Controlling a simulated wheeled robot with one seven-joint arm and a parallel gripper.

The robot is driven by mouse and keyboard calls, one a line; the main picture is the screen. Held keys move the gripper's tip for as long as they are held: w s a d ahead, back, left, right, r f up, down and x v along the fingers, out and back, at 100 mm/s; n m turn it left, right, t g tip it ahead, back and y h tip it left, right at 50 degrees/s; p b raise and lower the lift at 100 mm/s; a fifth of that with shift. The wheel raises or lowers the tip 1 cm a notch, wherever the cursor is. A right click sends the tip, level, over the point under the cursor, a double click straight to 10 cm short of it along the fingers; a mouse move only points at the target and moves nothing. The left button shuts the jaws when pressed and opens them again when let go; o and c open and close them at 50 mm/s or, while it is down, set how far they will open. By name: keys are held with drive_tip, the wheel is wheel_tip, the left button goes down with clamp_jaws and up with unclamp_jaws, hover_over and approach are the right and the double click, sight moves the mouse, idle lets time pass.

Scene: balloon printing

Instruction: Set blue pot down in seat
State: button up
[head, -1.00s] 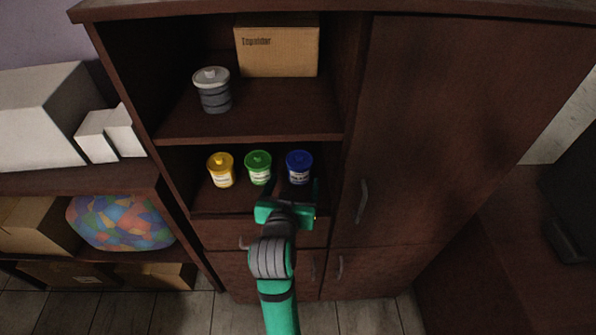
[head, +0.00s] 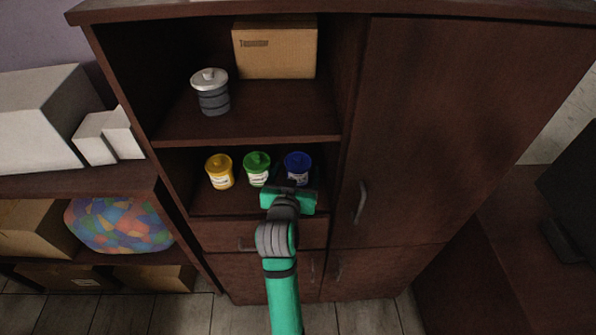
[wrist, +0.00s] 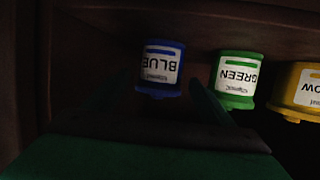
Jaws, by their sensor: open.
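The blue pot (head: 298,165) stands upright at the right end of a row on the lower open shelf of the dark cabinet. It shows upside down with its BLUE label in the wrist view (wrist: 160,68). My gripper (head: 291,190) is just in front of the blue pot, at the shelf's front. In the wrist view my gripper (wrist: 155,98) is open, its dark fingers on either side of the pot's near end; I cannot tell whether they touch it. No seat for the pot can be made out.
The green pot (head: 257,168) stands close left of the blue pot, with the yellow pot (head: 220,171) beyond it. A grey canister (head: 211,92) and a cardboard box (head: 275,49) are on the shelf above. The cabinet door (head: 440,130) is at right.

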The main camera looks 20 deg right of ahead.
drive_tip(key=shift+x, duration=0.85)
drive_tip(key=shift+c, duration=0.4)
drive_tip(key=c, duration=1.7)
drive_tip(key=shift+r, duration=0.1)
